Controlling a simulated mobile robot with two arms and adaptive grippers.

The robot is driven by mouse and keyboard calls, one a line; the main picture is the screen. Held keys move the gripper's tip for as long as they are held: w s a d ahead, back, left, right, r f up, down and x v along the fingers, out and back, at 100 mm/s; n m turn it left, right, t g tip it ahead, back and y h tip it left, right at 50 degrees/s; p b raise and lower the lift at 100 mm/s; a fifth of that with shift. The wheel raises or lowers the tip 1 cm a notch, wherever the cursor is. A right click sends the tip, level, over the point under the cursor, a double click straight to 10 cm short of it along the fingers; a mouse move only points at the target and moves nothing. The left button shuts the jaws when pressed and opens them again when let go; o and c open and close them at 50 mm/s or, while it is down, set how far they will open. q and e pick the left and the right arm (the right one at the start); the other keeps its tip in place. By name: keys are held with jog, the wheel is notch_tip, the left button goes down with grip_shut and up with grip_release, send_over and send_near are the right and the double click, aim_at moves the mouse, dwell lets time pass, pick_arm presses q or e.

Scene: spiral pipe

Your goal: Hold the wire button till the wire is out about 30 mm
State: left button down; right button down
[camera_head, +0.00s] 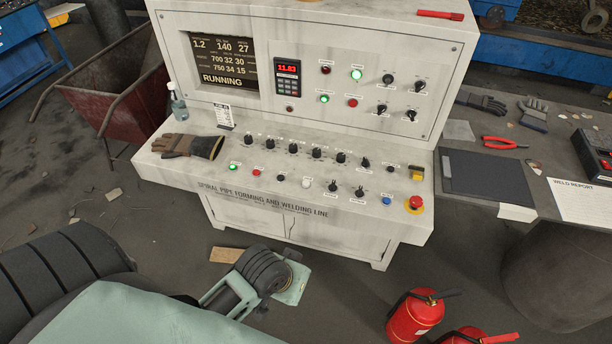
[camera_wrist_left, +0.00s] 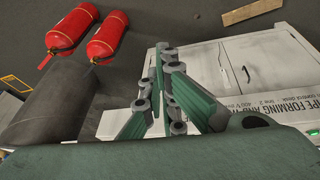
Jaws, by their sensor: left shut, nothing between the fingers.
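The control console (camera_head: 300,215) has a sloped panel with a row of push buttons along its front. The row holds a green button (camera_head: 233,167), a red button (camera_head: 256,172), a black button (camera_head: 280,177), a white button (camera_head: 306,182) and a blue button (camera_head: 387,201). Their labels are too small to read, so I cannot tell which is the wire button. No wire shows. My left gripper (camera_wrist_left: 162,75) is shut and empty in the left wrist view, in front of the console's cabinet doors (camera_wrist_left: 225,68). My right gripper is not in view.
A red emergency stop (camera_head: 415,204) sits at the panel's right end. A glove (camera_head: 190,146) lies at its left. The screen (camera_head: 222,62) reads RUNNING. Fire extinguishers (camera_head: 414,315) stand on the floor at front right. A side table (camera_head: 540,180) holds tools and a clipboard.

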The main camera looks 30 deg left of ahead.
pick_arm(q)
jog(key=w+a+r+n+t, duration=0.1)
jog(key=w+a+r+n, duration=0.15)
jog(key=w+n, duration=0.5)
notch_tip(320, 180, up, 7)
jog(key=n+t, duration=0.4)
jog(key=n, duration=1.3)
send_over(306, 183)
jog(key=d, duration=0.2)
jog(key=shift+w+a+m+h+p, duration=0.1)
jog(key=shift+w+m+h+p, duration=0.15)
jog(key=shift+h+p, duration=0.1)
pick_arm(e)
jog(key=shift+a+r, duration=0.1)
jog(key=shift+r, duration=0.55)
pick_arm(q)
jog(key=shift+f, duration=0.1)
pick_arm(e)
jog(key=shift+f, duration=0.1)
